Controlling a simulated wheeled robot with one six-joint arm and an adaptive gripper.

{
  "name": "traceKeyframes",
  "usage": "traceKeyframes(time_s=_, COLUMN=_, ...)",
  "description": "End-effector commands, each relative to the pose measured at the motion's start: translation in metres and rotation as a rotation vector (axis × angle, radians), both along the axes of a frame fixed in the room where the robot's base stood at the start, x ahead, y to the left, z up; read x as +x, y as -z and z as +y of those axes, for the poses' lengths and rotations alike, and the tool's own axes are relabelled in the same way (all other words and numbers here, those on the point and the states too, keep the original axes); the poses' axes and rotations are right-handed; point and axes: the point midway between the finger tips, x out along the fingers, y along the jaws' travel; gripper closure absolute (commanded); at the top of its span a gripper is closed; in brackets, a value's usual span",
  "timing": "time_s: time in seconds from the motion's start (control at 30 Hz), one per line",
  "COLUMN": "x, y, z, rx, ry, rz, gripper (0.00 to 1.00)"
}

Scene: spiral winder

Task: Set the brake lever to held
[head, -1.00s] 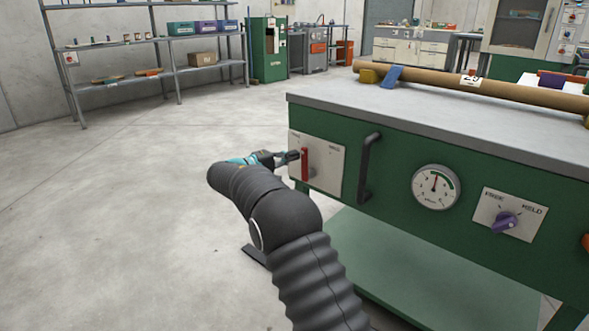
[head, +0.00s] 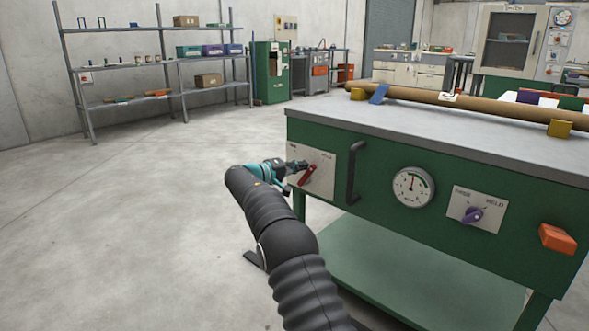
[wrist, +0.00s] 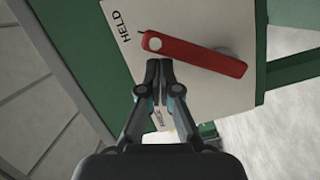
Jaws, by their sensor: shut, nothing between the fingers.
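The red brake lever (head: 308,175) is on a pale plate (head: 322,178) at the left end of the green bench front. It leans up to the right, toward the plate's right-hand label. In the wrist view the lever (wrist: 195,54) has a white dot at one end, close to the word HELD (wrist: 120,26). The other label is partly hidden by my fingers. My gripper (head: 297,165) is shut and empty. In the wrist view its fingertips (wrist: 159,64) are just beside the lever's dotted end; I cannot tell whether they touch it.
A long brown tube (head: 470,103) lies on top. The floor to the left is clear.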

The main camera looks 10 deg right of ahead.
Motion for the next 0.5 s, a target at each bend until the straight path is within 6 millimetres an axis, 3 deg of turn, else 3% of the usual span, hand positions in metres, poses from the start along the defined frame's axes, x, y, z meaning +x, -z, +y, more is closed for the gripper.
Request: traceKeyframes(time_s=0.5, x=-0.0017, y=0.0038, z=-0.0085, rx=0.001, ry=0.018, rz=0.007, gripper=1.00)
